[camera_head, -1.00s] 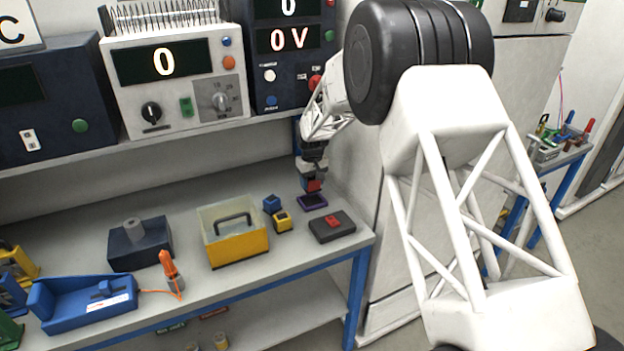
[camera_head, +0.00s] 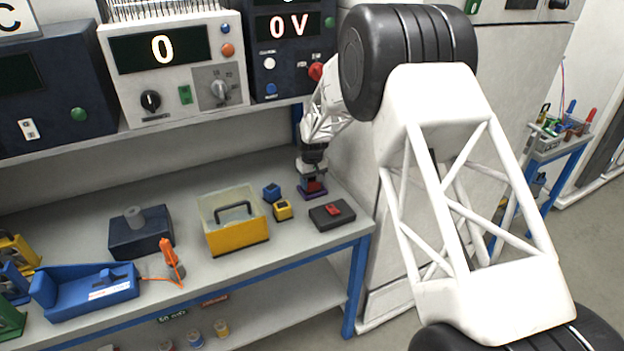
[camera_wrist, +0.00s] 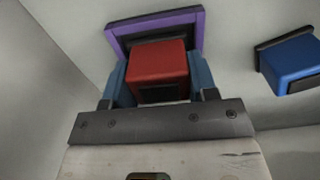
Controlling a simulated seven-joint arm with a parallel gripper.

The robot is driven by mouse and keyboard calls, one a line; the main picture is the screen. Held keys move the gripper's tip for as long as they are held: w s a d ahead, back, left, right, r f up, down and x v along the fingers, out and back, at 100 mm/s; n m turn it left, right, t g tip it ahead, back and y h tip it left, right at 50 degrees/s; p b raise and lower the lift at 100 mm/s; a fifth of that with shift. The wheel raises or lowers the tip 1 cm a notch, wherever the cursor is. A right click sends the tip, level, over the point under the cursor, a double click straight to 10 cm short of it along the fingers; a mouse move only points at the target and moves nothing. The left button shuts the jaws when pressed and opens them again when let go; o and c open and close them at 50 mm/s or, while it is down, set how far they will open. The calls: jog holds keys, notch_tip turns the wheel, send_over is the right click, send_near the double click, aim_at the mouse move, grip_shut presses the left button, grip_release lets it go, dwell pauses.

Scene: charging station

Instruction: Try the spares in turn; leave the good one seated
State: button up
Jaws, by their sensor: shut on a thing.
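My gripper (camera_head: 313,178) is shut on a red block (camera_head: 313,187), low over a purple-rimmed tray (camera_head: 304,196) at the right back of the bench. In the wrist view the red block (camera_wrist: 157,68) sits between the blue-grey fingers, in front of the purple rim (camera_wrist: 150,22). I cannot tell if it touches the tray floor. A blue block (camera_head: 271,192) and a yellow block (camera_head: 283,210) stand left of the tray. The blue block also shows at right in the wrist view (camera_wrist: 292,64).
A dark box with a red part on top (camera_head: 332,214) lies near the bench's right front corner. A yellow case with a clear cover (camera_head: 235,238) stands left of the blocks. The shelf above holds meters; one display (camera_head: 289,24) reads 0 V.

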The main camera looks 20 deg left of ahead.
aim_at(312, 178)
jog(key=shift+f, duration=0.15)
jog(key=o, duration=1)
jog(key=shift+o, duration=0.2)
jog(key=shift+r, duration=3.9)
